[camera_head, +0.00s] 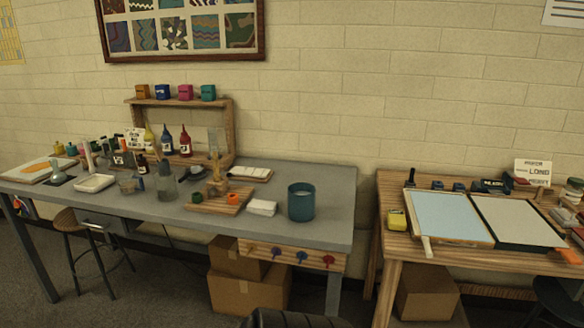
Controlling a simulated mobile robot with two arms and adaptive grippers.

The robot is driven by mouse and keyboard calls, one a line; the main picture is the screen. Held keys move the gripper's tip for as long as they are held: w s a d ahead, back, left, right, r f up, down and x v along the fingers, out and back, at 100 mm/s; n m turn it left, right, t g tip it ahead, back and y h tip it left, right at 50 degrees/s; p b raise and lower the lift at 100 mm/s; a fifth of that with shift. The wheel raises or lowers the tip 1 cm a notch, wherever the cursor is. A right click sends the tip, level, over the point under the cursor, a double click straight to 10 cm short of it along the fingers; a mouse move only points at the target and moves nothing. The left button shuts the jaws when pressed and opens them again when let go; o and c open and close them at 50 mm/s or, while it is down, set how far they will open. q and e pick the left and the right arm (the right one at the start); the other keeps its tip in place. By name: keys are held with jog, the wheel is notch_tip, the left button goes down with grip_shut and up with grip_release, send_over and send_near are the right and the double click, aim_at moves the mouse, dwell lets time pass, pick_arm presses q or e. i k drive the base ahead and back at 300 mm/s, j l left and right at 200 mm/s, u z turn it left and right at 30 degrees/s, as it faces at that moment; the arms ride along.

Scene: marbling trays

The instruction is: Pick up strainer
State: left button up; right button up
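I cannot make out a strainer for certain among the small items in the head view. A grey-topped table (330,225) on the left holds many small items. On it are a teal cylindrical container (301,204) near the right end, a glass jar (166,187), a white tray (95,183) and a wooden board (222,203) with small pieces on it. Neither of my grippers shows in this view.
A wooden table (400,243) on the right holds a light blue tray (448,215) and a pale grey tray (515,222). A stool (68,221) stands by the grey table's front. Cardboard boxes (249,292) sit beneath it. A gap separates the tables.

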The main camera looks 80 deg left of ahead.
aim_at(191, 175)
jog(key=u, duration=3.45)
